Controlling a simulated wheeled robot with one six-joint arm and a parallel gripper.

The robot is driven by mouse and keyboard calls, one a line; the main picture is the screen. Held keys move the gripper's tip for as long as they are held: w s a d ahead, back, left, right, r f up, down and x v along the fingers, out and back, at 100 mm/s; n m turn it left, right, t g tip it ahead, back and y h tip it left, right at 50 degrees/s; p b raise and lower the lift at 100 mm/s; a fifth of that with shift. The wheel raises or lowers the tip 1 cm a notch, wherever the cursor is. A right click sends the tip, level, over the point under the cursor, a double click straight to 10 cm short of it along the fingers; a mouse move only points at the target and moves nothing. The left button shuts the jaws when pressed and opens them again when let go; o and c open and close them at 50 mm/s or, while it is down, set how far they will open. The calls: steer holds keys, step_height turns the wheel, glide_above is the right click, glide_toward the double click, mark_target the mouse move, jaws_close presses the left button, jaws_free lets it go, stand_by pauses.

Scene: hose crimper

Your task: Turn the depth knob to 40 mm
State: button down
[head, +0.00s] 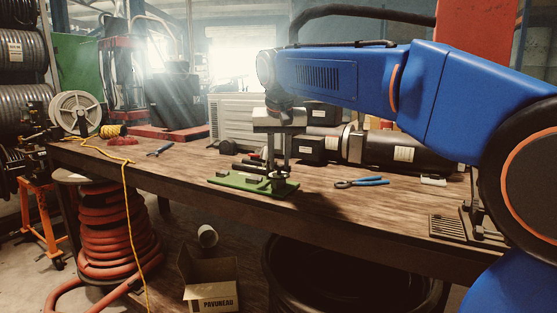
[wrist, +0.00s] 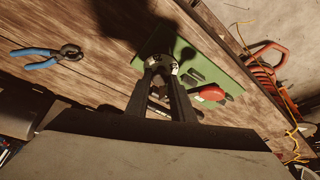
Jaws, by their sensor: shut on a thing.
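The hose crimper's green base plate (head: 228,180) lies on the wooden bench near its front edge; it also shows in the wrist view (wrist: 222,68). My gripper (head: 278,172) points straight down over the plate's right part. In the wrist view its two dark fingers (wrist: 161,78) converge on a small round knob (wrist: 160,62) with pale marks around its top, and they are shut on it. The fingers hide part of the knob. The marks are too small to read, so I cannot tell its setting. A red part (wrist: 209,93) sits on the plate beside the fingers.
Blue-handled pliers (head: 362,182) lie on the bench to the right of the plate. Large dark cylinders (head: 400,152) and a black box (head: 311,150) stand behind the gripper. Bare bench lies left of the plate.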

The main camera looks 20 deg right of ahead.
steer(key=n+y, duration=0.1)
steer(key=n, duration=0.3)
steer(key=n+y, duration=0.1)
steer(key=n, duration=0.1)
steer(key=shift+d+y, duration=0.3)
steer(key=n+y, duration=0.1)
steer(key=n, duration=0.2)
steer(key=n+g+y, duration=0.1)
steer(key=n, duration=0.2)
steer(key=shift+w+d+n, duration=0.2)
steer(key=shift+n, duration=0.1)
steer(key=n+g, duration=0.1)
steer(key=n, duration=0.2)
steer(key=n+g+y, duration=0.1)
steer(key=n, duration=0.2)
steer(key=shift+w+d+n+g, duration=0.1)
steer(key=shift+w+n+g, duration=0.1)
steer(key=shift+n+g, duration=0.15)
steer(key=n+g, duration=0.1)
steer(key=n, duration=0.2)
steer(key=n+g, duration=0.1)
steer(key=n, duration=0.2)
steer(key=shift+w+g, duration=0.2)
steer(key=shift+g, duration=0.05)
steer(key=shift+n, duration=0.25)
steer(key=c, duration=1.5)
jaws_free()
steer(key=shift+c, duration=0.2)
steer(key=shift+r, duration=0.1)
